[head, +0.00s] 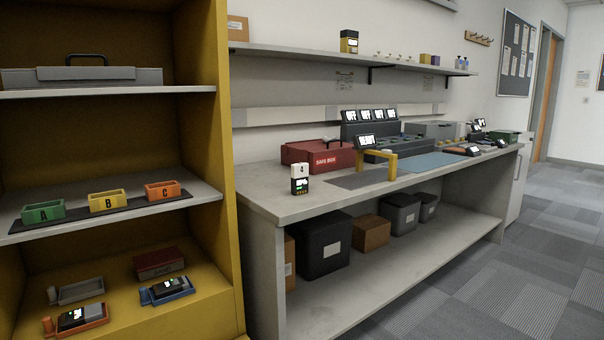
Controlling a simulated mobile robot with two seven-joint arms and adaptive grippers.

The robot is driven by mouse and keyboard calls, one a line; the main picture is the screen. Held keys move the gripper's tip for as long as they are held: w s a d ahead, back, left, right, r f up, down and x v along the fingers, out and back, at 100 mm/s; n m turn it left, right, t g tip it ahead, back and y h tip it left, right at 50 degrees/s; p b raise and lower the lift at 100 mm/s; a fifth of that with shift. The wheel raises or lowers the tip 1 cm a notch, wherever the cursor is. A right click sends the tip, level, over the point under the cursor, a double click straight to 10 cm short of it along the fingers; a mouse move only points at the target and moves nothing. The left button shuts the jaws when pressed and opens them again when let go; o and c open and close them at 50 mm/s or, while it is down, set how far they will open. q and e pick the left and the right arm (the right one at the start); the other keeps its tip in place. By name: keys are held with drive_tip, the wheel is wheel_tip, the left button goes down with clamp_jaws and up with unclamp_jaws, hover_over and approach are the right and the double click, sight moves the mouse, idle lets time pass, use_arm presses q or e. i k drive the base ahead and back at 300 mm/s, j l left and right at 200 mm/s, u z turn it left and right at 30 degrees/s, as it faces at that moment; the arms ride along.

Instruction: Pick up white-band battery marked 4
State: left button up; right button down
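A small upright battery (299,185) stands on the near left part of the grey bench top (262,193). Its upper part is white with a small dark mark that looks like a 4. Its lower part is dark with a lit readout that is hard to read. Nothing touches it and its front is unobstructed. Neither of my grippers shows in the head view.
A red box (303,154) stands behind the battery, and a yellow stand (392,168) to its right. Chargers (370,125) line the bench's back. The yellow cabinet (215,130) at left holds green (43,211), yellow (107,201) and orange (162,190) bins. Floor (480,285) is clear at right.

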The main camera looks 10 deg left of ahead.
sight(299, 172)
drive_tip(key=i+l+u, duration=0.15)
drive_tip(key=i+l, duration=0.3)
drive_tip(key=i+l+u, duration=0.1)
drive_tip(key=i+l, duration=0.3)
drive_tip(key=l, duration=0.15)
drive_tip(key=i+l, duration=0.15)
drive_tip(key=l, duration=0.2)
drive_tip(key=i+l+u, duration=0.15)
drive_tip(key=l, duration=0.25)
drive_tip(key=i+l, duration=0.1)
drive_tip(key=l, duration=0.25)
